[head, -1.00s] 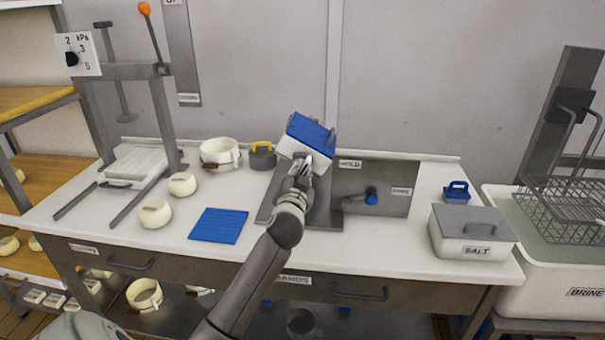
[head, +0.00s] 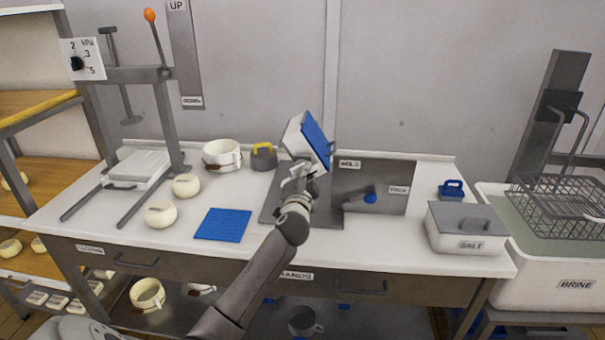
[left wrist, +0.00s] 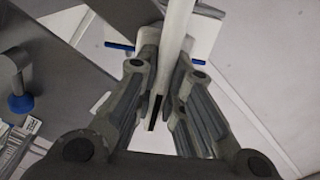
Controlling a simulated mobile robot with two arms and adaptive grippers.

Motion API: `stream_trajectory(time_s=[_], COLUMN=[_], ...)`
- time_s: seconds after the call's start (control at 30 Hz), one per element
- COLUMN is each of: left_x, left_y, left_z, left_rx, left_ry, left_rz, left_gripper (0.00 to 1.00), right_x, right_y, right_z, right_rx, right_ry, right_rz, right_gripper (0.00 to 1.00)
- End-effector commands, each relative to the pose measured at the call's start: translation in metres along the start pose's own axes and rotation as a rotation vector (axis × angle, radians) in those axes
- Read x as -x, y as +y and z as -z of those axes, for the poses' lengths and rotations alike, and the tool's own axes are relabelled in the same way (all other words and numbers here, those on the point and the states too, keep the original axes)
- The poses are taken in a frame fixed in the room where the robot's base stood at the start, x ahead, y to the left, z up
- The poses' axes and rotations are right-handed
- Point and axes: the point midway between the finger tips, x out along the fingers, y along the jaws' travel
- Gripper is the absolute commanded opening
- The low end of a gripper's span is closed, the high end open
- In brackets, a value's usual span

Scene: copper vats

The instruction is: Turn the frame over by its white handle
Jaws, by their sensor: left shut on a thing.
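The frame (head: 302,140) is a white block with a blue face, in the middle of the head view above a grey base plate (head: 275,207). It is tilted on edge, its blue face (head: 317,138) turned to the right. My left gripper (head: 300,178) is just below it. In the left wrist view my left gripper (left wrist: 166,85) is shut on the white handle (left wrist: 178,35), a pale flat bar between the fingers. The gripper hides part of the handle in the head view. My right gripper is not in view.
A grey upright panel with a blue-tipped lever (head: 370,197) stands just right of the frame. A blue mat (head: 223,225), round cheeses (head: 161,214) and pots lie to the left. A salt box (head: 465,231) stands on the right, beside the brine tank (head: 540,285).

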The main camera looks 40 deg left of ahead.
Motion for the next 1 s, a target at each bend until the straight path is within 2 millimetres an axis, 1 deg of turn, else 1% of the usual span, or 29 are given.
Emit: stream_trajectory(time_s=[1.0], left_x=[0.000], left_y=[0.006], left_z=[0.000], left_rx=[-0.512], left_ry=[0.002], left_rz=[-0.001], left_gripper=[0.00], right_x=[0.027], right_y=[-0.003], right_z=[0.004], right_rx=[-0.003], right_ry=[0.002], right_rz=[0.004], right_gripper=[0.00])
